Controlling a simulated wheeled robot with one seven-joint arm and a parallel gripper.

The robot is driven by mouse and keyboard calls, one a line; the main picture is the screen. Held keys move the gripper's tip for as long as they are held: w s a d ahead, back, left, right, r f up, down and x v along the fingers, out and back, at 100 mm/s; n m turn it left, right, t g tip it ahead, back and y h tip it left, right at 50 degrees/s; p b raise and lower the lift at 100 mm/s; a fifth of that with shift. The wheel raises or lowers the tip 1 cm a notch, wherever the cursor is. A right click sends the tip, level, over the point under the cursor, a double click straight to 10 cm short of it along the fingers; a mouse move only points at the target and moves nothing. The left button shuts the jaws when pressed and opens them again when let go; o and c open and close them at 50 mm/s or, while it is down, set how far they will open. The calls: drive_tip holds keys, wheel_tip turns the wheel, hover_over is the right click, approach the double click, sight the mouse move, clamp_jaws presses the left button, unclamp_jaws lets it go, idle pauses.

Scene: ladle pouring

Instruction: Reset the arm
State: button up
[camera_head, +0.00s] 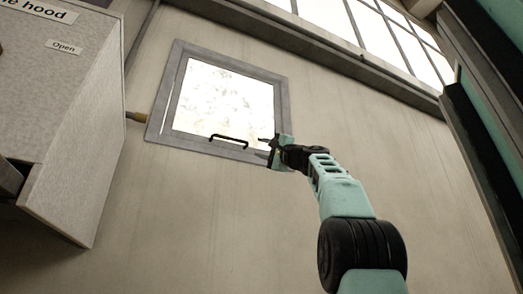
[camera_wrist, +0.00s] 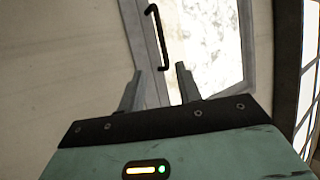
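My gripper (camera_head: 264,146) is at the end of my raised teal and black arm, in front of the lower right corner of a grey-framed window in the head view. In the wrist view my gripper (camera_wrist: 158,78) has its two grey fingers apart with nothing between them, so it is open and empty. The window's black handle (camera_head: 229,140) lies just left of the gripper in the head view. In the wrist view the handle (camera_wrist: 160,38) is beyond the fingertips, and a gap seems to lie between them.
The window (camera_head: 283,100) is set in a plain beige wall (camera_head: 200,220). A grey hood box (camera_head: 70,130) with an "Open" label juts out at the left. Large panes (camera_head: 330,18) run along the top. A dark and teal structure stands at the right edge. The wall below the window is clear.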

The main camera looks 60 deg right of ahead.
idle(0.4)
